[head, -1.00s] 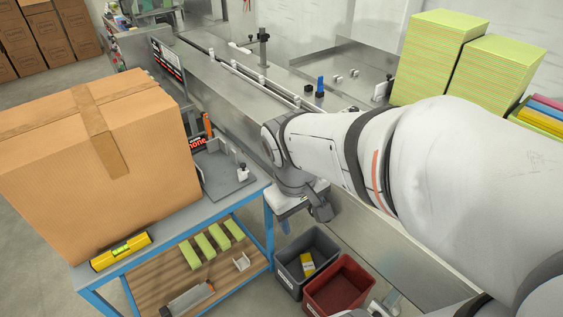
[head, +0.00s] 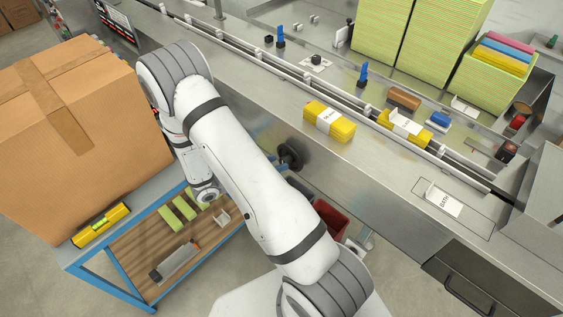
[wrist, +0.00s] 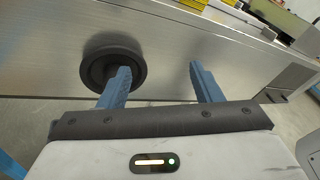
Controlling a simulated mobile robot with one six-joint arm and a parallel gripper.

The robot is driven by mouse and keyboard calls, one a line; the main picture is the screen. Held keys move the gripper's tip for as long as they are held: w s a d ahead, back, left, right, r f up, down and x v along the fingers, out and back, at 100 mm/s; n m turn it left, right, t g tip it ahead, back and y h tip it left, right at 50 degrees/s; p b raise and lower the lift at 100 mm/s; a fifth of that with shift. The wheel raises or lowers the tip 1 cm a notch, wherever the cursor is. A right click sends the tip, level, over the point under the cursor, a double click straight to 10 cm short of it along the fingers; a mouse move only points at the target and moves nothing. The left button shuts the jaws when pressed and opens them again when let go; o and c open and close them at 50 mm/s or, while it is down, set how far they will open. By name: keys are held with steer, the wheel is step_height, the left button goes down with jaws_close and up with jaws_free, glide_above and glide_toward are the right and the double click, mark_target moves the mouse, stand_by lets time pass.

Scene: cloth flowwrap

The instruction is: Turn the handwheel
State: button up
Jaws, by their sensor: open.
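The handwheel (head: 290,155) is a black round wheel on the front face of the steel machine, right of my arm in the head view. In the wrist view the handwheel (wrist: 113,58) is at the upper left, its dark disc facing me. My gripper (wrist: 160,82) has two blue fingers spread apart with nothing between them. The left finger overlaps the lower right of the wheel in the picture; I cannot tell if they touch. The right finger is in front of bare steel panel.
The blue-framed cart (head: 108,284) with a large cardboard box (head: 75,135) stands left of my arm. A red bin (head: 330,218) is on the floor below the wheel. Yellow packs (head: 329,121) lie on the machine top. The steel front right of the wheel is clear.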

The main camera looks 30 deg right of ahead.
mark_target(288, 159)
step_height(288, 159, down, 8)
steer(key=w+a+n+t, duration=0.2)
steer(key=n+t, duration=0.4)
steer(key=n, duration=0.1)
steer(key=p+x, duration=0.3)
steer(key=x, duration=0.4)
steer(key=shift+d+n, duration=0.3)
steer(key=shift+d, duration=0.05)
steer(key=shift+w+f, duration=0.1)
steer(key=shift+c, duration=0.3)
steer(key=c, duration=0.9)
